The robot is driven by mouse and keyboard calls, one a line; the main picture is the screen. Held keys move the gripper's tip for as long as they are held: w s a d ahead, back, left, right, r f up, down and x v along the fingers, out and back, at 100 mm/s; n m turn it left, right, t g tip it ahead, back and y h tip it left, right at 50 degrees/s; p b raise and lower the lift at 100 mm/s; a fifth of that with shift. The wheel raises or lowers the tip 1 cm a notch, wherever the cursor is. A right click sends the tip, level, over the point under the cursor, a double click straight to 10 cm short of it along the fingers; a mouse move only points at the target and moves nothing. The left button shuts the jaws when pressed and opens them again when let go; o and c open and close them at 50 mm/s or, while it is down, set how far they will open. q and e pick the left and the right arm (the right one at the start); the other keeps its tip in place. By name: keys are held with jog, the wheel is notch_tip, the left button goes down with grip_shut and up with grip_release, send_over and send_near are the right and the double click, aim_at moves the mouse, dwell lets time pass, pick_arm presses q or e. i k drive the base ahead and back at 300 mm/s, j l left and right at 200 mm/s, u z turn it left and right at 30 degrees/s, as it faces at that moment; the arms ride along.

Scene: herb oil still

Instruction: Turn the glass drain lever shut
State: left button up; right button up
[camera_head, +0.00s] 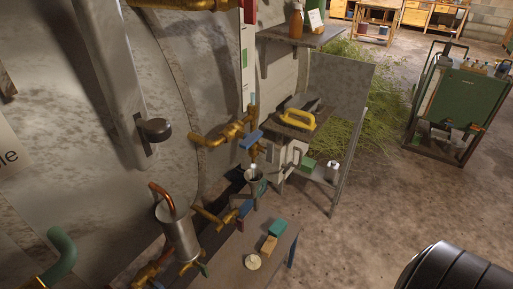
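Several brass pipes with coloured valve levers are fixed along the big grey tank on the left. A blue lever (251,139) sits on the upper brass pipe (222,132). A second blue lever (245,208) sits lower, at the end of another brass pipe (212,216). A small green lever (204,270) shows below a shiny cylinder (178,234) with a copper pipe. I cannot tell which of these is the glass drain lever, nor read its setting. Neither gripper is in view; a black rounded part at the bottom right is probably my own arm.
A low bench (232,267) at bottom centre holds a teal block (277,228), a tan block (269,244) and a pale round dish (253,262). A metal side table holds a yellow-handled brush (297,119). A green-panelled cart (466,97) stands right. The floor at centre right is clear.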

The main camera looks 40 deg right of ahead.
aim_at(268, 151)
jog(key=z, duration=1.25)
